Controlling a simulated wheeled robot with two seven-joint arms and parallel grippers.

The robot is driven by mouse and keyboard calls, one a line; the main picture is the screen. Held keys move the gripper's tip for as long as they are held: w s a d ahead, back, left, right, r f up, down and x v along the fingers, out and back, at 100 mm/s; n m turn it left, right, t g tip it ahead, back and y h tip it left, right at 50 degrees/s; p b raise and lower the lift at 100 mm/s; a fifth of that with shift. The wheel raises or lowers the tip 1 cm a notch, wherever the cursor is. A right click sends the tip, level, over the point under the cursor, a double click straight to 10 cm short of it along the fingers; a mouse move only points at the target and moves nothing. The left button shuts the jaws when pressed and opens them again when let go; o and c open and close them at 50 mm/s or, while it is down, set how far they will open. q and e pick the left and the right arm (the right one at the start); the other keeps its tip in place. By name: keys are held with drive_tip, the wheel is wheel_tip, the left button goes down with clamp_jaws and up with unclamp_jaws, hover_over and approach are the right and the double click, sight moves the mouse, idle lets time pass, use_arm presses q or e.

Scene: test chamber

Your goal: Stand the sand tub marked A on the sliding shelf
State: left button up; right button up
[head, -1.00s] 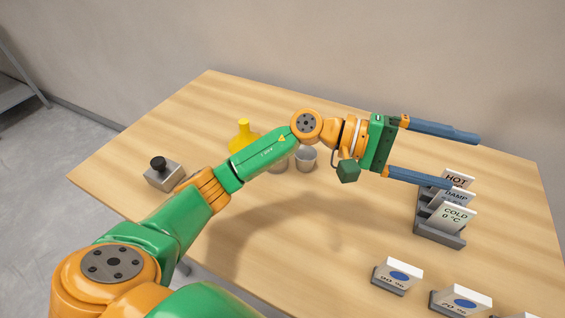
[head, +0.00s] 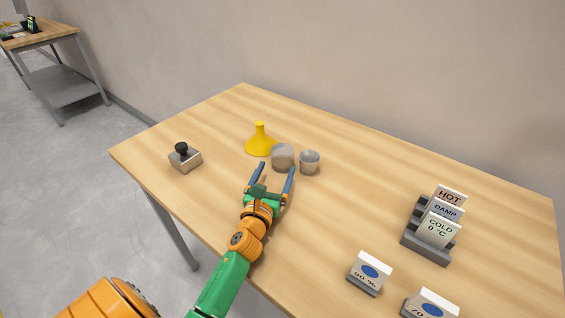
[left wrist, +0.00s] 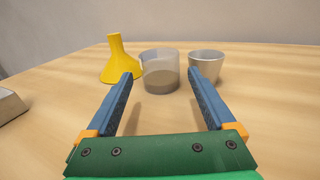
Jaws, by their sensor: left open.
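A clear tub (head: 283,156) with grey-brown sand in its lower part stands upright near the back of the table. It also shows in the left wrist view (left wrist: 160,74), straight ahead between my finger lines. I can read no letter A on it. My left gripper (head: 274,170) is open and empty, low over the table, with its fingertips pointing at the tub from the near side. The tub seems to be just beyond the fingertips; I cannot tell the exact gap. No sliding shelf can be made out. My right gripper is not in view.
A metal cup (head: 309,162) stands close right of the tub, and a yellow funnel (head: 260,140) close left. A metal block with a black knob (head: 185,158) is further left. A card rack (head: 428,244) and label cards (head: 369,272) are at the right. The table's middle is clear.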

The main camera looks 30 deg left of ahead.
sight(280, 161)
use_arm(q)
drive_tip(key=x, duration=0.6)
drive_tip(key=shift+w+a+f, duration=0.15)
drive_tip(key=shift+w, duration=0.1)
drive_tip(key=shift+s, duration=0.15)
drive_tip(key=shift+c, duration=0.4)
drive_tip(key=c, duration=1.2)
drive_tip(key=shift+c, duration=0.2)
